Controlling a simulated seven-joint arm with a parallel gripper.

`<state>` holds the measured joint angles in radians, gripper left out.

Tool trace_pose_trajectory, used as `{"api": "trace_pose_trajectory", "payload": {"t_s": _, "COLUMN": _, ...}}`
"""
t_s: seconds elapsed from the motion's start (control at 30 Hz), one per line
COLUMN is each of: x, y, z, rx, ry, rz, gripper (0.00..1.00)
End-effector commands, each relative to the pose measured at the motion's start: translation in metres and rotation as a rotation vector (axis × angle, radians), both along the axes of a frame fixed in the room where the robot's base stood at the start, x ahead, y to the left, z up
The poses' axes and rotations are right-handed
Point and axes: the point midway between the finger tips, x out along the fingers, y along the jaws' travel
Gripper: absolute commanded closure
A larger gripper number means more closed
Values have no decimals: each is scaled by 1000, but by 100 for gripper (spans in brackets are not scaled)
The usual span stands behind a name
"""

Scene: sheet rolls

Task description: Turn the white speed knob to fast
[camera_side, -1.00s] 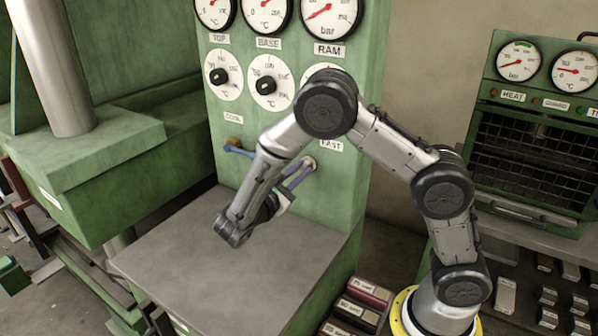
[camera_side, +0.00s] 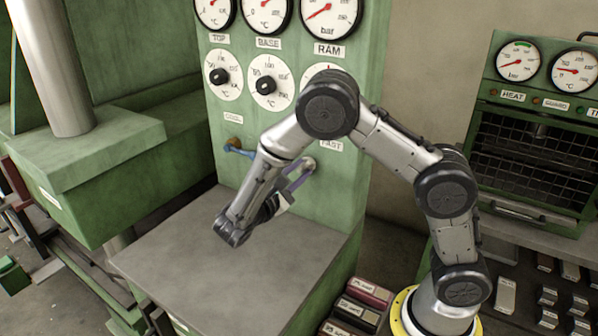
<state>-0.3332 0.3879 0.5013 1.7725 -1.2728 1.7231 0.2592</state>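The pale speed knob (camera_side: 308,163) sits low on the green control panel, just left of and below the FAST label (camera_side: 331,145). It is small here and partly covered by my gripper, so its pointer setting cannot be read. My gripper (camera_side: 303,172) is at the knob, with its purplish fingers reaching up and right to it from the wrist. Whether the fingers touch or close on the knob cannot be told from this side. My arm arches in front of the panel and hides part of it.
A blue lever (camera_side: 238,151) sticks out left of the knob. Above are black dial knobs (camera_side: 219,76) (camera_side: 265,85) and gauges (camera_side: 330,14). A bare grey tabletop (camera_side: 200,270) lies below. A green oven unit (camera_side: 530,150) stands at the right.

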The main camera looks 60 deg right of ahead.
Motion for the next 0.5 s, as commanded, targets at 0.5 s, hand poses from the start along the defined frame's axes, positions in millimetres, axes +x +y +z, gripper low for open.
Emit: {"api": "trace_pose_trajectory", "payload": {"t_s": 0.5, "x": 1, "y": 8, "z": 0, "rx": 0, "ry": 2, "rz": 3, "gripper": 55}}
